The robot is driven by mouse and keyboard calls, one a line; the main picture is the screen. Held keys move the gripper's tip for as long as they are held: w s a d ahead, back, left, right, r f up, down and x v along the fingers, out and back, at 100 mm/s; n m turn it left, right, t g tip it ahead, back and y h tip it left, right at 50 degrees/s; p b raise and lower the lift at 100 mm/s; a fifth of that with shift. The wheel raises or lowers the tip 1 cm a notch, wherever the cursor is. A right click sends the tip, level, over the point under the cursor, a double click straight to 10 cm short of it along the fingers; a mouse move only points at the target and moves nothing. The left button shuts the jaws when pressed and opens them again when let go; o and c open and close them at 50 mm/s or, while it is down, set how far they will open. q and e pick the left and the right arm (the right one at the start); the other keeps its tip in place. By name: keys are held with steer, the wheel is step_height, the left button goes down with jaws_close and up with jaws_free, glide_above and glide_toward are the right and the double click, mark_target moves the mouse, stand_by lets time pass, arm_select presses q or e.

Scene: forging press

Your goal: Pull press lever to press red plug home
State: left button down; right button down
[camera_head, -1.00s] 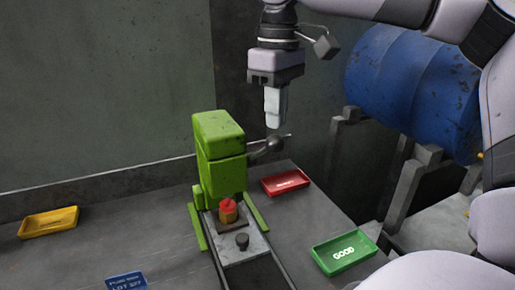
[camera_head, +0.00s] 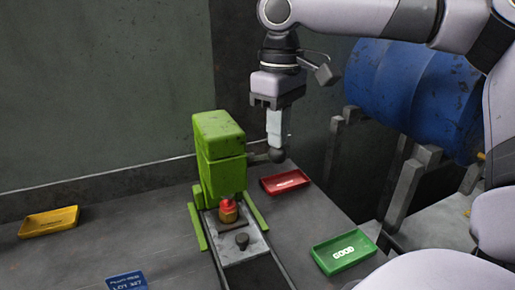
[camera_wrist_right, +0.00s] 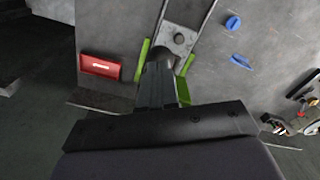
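The green press (camera_head: 218,145) stands on the bench in the head view. Its lever (camera_head: 275,155) sticks out to the right and ends in a dark ball. The red plug (camera_head: 228,205) sits upright in a brass-coloured body (camera_head: 228,216) under the press head; how deep it sits I cannot tell. My right gripper (camera_head: 275,145) points down with its fingers together, its tips at the top of the lever's ball, seemingly touching it. In the right wrist view the fingers (camera_wrist_right: 156,85) hide part of the press. My left gripper is not in view.
A red tray (camera_head: 286,182) lies right of the press, with a green GOOD tray (camera_head: 343,252) nearer. A yellow tray (camera_head: 49,222) and a blue label plate (camera_head: 127,281) lie left. A blue drum (camera_head: 410,90) on a stand is at the right.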

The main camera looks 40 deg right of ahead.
mark_target(282, 155)
steer(key=shift+s+f, duration=0.1)
steer(key=shift+f, duration=0.1)
steer(key=shift+s+a+f, duration=0.15)
steer(key=shift+s+f, duration=0.2)
steer(key=shift+f, duration=0.45)
steer(key=shift+s+a+f, duration=0.1)
steer(key=shift+s+f, duration=0.1)
steer(key=shift+f, duration=0.25)
steer(key=shift+s+a+f, duration=0.1)
steer(key=shift+s+f, duration=0.1)
steer(key=shift+f, duration=0.2)
steer(key=shift+f+b, duration=0.1)
steer(key=shift+b, duration=0.2)
steer(key=shift+s+f, duration=0.2)
steer(key=shift+f, duration=0.65)
